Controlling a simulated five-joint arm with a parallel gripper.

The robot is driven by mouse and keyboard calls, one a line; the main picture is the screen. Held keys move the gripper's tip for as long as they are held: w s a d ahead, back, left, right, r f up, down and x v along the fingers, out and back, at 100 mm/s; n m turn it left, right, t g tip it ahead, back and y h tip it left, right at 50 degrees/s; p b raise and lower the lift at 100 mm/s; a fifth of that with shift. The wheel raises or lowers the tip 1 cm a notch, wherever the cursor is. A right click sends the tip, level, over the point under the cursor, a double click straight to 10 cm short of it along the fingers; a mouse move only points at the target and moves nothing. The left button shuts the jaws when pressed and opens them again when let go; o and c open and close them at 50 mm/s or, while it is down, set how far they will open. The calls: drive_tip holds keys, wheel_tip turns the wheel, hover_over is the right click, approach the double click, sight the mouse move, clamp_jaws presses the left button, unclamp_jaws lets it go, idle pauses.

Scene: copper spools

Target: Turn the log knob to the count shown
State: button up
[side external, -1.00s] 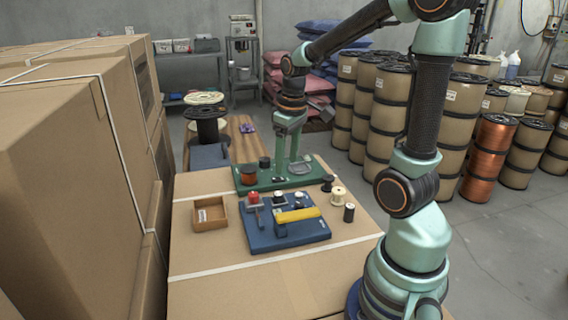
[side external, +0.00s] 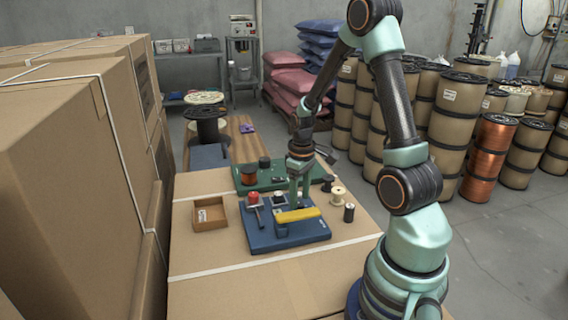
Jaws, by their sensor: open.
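A blue board (side external: 270,241) lies on the cardboard-topped surface. On it are a red-topped piece (side external: 253,197), a small dark piece with a pale top (side external: 279,198) and a yellow bar (side external: 297,215). I cannot tell which piece is the log knob, and no count is readable. My gripper (side external: 299,204) points down over the board's back right part, just behind the yellow bar. Its jaws are open, one finger on each side of where a small pale-topped piece stood in view; the fingers now mostly hide that piece. I cannot tell whether they touch it.
A green board (side external: 249,186) lies behind, with a copper spool (side external: 248,174) and a dark spool (side external: 264,163). A cream spool (side external: 338,196) and dark spools (side external: 349,212) stand right of the blue board. An open box (side external: 209,214) is at left. The front cardboard is clear.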

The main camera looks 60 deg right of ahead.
drive_tip(key=shift+f, duration=0.95)
clamp_jaws()
